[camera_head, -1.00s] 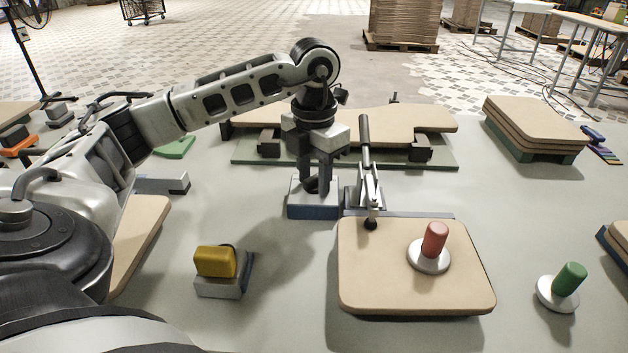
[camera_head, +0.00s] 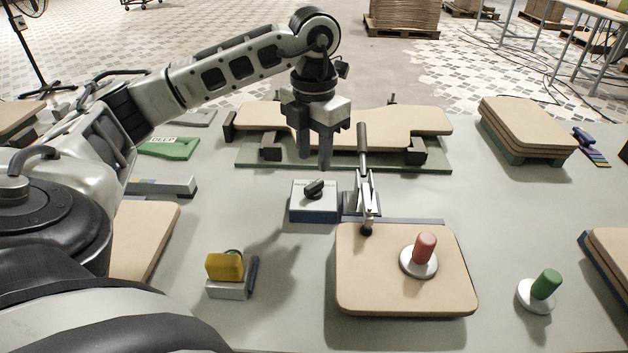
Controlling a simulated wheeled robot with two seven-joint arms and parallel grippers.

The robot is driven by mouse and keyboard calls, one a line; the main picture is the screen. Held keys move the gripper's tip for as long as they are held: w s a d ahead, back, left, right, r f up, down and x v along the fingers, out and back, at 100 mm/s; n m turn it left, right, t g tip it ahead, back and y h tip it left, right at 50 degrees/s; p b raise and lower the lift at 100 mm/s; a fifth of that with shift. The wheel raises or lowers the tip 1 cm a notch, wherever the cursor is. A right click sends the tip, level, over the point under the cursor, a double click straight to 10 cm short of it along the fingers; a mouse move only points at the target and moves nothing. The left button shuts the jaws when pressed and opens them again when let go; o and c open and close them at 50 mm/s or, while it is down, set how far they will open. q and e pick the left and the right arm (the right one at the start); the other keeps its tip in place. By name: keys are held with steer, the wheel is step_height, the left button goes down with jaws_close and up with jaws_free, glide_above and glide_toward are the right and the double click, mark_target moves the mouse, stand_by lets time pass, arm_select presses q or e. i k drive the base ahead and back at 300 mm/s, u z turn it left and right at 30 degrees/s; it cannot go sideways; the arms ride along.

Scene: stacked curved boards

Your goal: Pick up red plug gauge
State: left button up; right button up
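The red plug gauge (camera_head: 425,248) stands on its pale round base on a tan curved board (camera_head: 375,285), right of the picture's middle. My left gripper (camera_head: 315,162) hangs above and behind a blue-and-white box with a black knob (camera_head: 314,202). Its two fingers point down and are spread apart, with nothing between them. It is left of and farther back than the red plug gauge, well clear of it. My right gripper does not show.
A toggle clamp (camera_head: 366,185) stands upright at the board's back edge, between my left gripper and the red gauge. A green plug gauge (camera_head: 546,284) stands at right. A yellow-topped block (camera_head: 225,267) sits at left front. Stacked boards (camera_head: 527,125) lie at back right.

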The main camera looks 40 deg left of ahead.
mark_target(419, 261)
steer(key=k, duration=1)
